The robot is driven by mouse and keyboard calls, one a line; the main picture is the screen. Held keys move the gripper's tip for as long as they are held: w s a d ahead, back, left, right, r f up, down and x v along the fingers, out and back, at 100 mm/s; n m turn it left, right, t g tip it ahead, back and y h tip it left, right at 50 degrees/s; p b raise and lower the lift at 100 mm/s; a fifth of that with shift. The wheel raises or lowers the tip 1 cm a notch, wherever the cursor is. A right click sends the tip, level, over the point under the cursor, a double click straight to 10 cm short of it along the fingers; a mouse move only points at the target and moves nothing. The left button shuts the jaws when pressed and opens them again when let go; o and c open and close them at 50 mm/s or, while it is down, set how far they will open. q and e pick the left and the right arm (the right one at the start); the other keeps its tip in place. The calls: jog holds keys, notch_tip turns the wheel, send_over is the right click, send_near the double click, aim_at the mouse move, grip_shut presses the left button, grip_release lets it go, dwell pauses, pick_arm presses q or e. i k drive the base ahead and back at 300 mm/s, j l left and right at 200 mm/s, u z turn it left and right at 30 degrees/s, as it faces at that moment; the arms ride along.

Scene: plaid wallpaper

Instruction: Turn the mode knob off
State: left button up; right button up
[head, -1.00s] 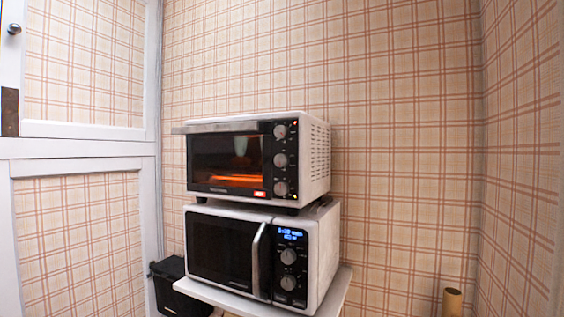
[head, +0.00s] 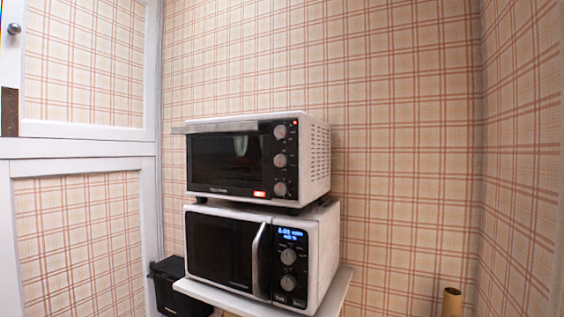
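A white toaster oven (head: 318,160) stands on top of a white microwave (head: 325,245). Its dark glass door (head: 226,160) is shut and the inside is dark. Three round grey knobs run down its black panel: a top knob (head: 280,131), a middle knob (head: 280,160) and a bottom knob (head: 280,189). I cannot tell which is the mode knob, as any labels are too small to read. A small red light (head: 295,122) and a lit red indicator (head: 260,194) show on the oven. Neither of my grippers is in view.
The microwave has a lit blue display (head: 291,234), a silver handle (head: 256,262) and two round knobs. It stands on a white shelf (head: 338,292). A black bin (head: 167,283) is at left, and a brown tube (head: 452,300) is at lower right.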

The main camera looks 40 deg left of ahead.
aim_at(281, 160)
jog(key=u, duration=1.55)
